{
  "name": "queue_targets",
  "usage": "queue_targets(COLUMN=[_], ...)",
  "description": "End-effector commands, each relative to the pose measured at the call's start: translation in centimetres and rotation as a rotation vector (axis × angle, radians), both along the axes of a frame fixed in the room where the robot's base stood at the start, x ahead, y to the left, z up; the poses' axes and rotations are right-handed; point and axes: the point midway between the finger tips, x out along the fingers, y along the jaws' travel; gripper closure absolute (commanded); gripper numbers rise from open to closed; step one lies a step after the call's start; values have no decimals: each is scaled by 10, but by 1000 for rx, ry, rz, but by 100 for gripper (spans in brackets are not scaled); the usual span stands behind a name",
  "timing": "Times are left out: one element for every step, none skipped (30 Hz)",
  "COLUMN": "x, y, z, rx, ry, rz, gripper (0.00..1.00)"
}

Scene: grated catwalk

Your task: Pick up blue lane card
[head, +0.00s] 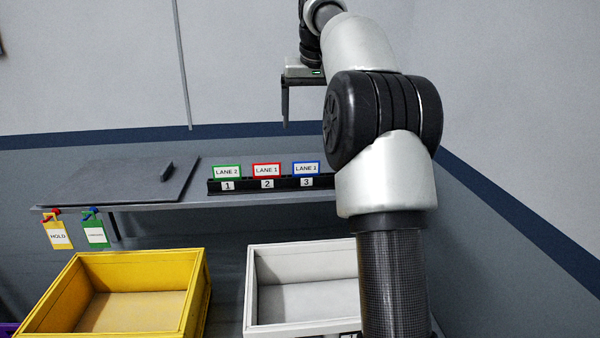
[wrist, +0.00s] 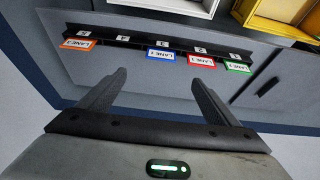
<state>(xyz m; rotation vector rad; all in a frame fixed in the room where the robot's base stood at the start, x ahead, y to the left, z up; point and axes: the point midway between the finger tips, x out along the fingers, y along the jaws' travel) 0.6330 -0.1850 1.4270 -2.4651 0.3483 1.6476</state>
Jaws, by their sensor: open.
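The blue-framed lane card (head: 306,168) stands upright in a black rack (head: 240,188) above the number 3, at the right end of the visible row. It also shows in the wrist view (wrist: 164,55), between an orange card and a red card, just beyond my fingertips. My gripper (wrist: 160,78) is open and empty, with its two fingers spread and the blue card lying between them in line of sight. In the head view one finger hangs down above and behind the rack; the other is not clearly seen. The gripper is apart from the card.
A red card (head: 267,170) and a green card (head: 227,172) stand left of the blue one. The orange card (wrist: 78,43) is hidden behind my arm in the head view. A yellow bin (head: 195,300) and a white bin (head: 252,290) sit in front. A dark panel (head: 115,182) lies left.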

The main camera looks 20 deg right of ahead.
Motion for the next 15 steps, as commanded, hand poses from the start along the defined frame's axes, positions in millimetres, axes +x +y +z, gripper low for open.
queue_targets(x=[3, 5, 8, 11, 13, 17, 19, 21, 25, 27, 29, 32, 33, 35, 37], y=[-1, -1, -2, -3, -3, -4, -5, -6, -7, -7, -8, -8, -9, -9, -10], z=[-13, -19, -27, -33, -39, -47, -53, -59, -66, -72, -77, -83, -87, -90, -94], rx=[1, 1, 2, 2, 2, 1, 1, 1, 0, 1, 0, 0, 0, 0, 0], ry=[5, 4, 5, 5, 4, 5, 4, 4, 3, 4, 3, 3, 3, 2, 1], rz=[0, 0, 1, 1, 1, 0, 1, 1, 1, 1, 1, 1, 1, 1, 1], gripper=[16, 16, 16, 16, 16, 16, 16, 16, 16, 16, 16, 16, 16, 16, 16])
